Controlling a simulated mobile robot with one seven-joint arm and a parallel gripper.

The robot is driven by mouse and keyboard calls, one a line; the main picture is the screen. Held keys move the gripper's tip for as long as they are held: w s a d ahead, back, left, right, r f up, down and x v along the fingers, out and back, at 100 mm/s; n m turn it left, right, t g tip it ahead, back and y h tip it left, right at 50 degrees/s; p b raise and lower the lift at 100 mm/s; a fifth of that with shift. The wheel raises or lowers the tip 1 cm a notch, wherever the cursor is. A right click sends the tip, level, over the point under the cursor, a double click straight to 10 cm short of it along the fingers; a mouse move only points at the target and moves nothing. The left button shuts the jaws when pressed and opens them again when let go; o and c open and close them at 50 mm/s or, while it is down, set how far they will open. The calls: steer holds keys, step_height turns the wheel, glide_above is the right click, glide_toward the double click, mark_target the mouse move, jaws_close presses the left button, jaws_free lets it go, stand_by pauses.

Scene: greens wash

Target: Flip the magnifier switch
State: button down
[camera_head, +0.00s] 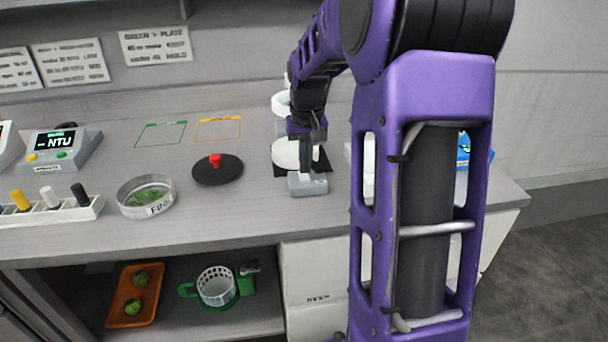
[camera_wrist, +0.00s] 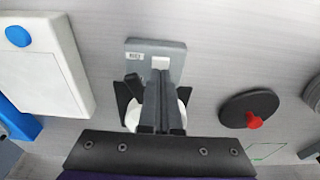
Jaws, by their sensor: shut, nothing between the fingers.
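The magnifier stands at the back of the counter, with a white ring (camera_head: 281,104) and a white disc (camera_head: 287,154) on a black mat, partly hidden by my arm. A grey switch box (camera_head: 309,187) sits in front of it. In the wrist view, this box (camera_wrist: 172,53) carries a small label and a white switch (camera_wrist: 160,62). My gripper (camera_head: 306,168) is shut and empty, pointing down over the box. In the wrist view its fingertips (camera_wrist: 160,74) are right beside the white switch; I cannot tell whether they touch it.
A black disc with a red knob (camera_head: 215,161) and a glass dish of greens (camera_head: 146,196) lie to the left. A meter (camera_head: 63,147) and a vial rack (camera_head: 50,211) are farther left. A white device with a blue button (camera_wrist: 42,65) stands on the other side.

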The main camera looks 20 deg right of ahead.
mark_target(305, 178)
steer(key=shift+f+b, duration=0.55)
steer(key=shift+f, duration=0.35)
stand_by(0.8)
steer(key=shift+r, duration=0.15)
steer(key=shift+r+p, duration=2.95)
steer(key=shift+r, duration=0.5)
